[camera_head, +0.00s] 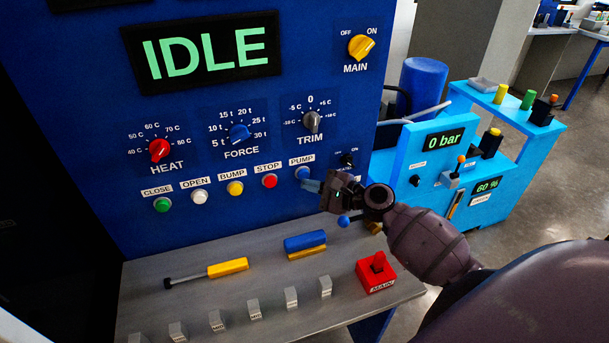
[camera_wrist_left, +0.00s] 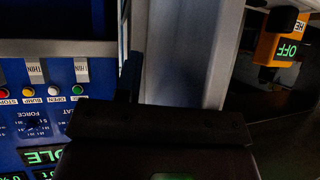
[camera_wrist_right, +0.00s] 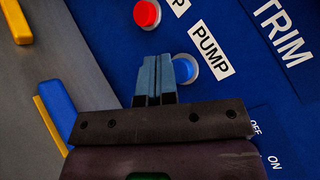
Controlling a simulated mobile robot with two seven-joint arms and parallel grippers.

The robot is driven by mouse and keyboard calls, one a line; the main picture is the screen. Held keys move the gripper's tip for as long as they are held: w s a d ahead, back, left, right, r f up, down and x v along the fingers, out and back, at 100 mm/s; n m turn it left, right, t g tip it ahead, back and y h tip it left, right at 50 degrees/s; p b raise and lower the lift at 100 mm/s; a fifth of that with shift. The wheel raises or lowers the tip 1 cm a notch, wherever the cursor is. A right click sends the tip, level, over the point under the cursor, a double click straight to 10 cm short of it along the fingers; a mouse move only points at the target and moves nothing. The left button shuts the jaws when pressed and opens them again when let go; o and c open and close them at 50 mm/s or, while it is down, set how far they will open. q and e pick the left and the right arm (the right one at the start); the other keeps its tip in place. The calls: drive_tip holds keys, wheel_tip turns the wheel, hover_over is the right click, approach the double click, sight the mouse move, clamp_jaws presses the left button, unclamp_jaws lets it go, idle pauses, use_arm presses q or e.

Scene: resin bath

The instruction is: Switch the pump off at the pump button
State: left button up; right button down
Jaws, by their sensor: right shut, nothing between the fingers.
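The blue pump button (camera_head: 302,173) sits in a pale ring under the PUMP label on the dark blue panel. My right gripper (camera_head: 313,186) is shut and empty, its grey-blue fingertips right beside the button. In the right wrist view the pump button (camera_wrist_right: 184,68) shows just right of the fingertips (camera_wrist_right: 155,72), partly covered by them. I cannot tell whether they touch it. My left gripper (camera_wrist_left: 131,75) is a dark shape in its own wrist view, its jaws unclear. It is not in the head view.
The red stop button (camera_head: 270,181) is left of the pump button. A small black switch (camera_head: 346,159) is to its right. The panel display (camera_head: 205,51) reads IDLE. The grey shelf (camera_head: 220,300) below carries a yellow-handled tool (camera_head: 227,267), a blue block (camera_head: 305,241) and a red MAIN block (camera_head: 376,275).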

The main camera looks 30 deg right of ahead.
drive_tip(key=shift+s+a+p, duration=0.2)
drive_tip(key=shift+s, duration=0.6)
drive_tip(key=shift+s+a+p, duration=0.2)
drive_tip(key=shift+s+p, duration=0.05)
drive_tip(key=shift+s, duration=0.6)
drive_tip(key=shift+s+a+p, duration=0.2)
drive_tip(key=shift+s, duration=0.6)
